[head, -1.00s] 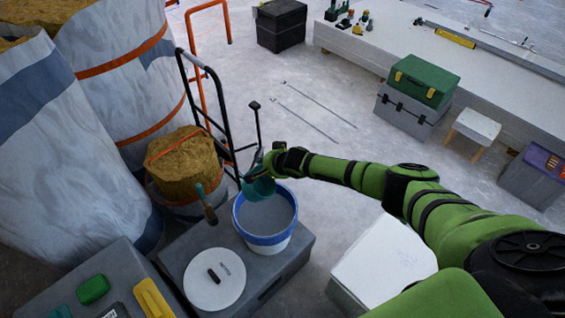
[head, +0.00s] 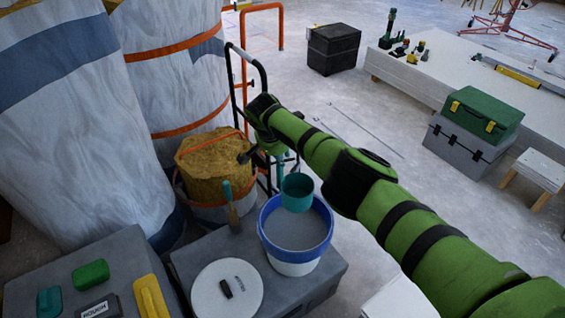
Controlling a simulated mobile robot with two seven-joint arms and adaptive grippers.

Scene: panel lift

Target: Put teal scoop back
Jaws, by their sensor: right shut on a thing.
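The teal scoop (head: 297,194) is upright with its round mouth facing up. Its cup overlaps the far rim of the white bucket with a blue rim (head: 292,262), which holds grey material. I cannot tell how high the cup is above the rim. My right gripper (head: 279,158) is shut on the scoop's handle, just behind the bucket. My forearm partly hides the fingers. My left gripper is not in view.
The bucket stands on a grey box (head: 195,250) beside a white round lid (head: 227,290) and an upright trowel (head: 232,208). Behind are a sack of yellow-brown material (head: 208,160) and a black hand truck (head: 231,78). A grey case (head: 130,255) with tools is at lower left.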

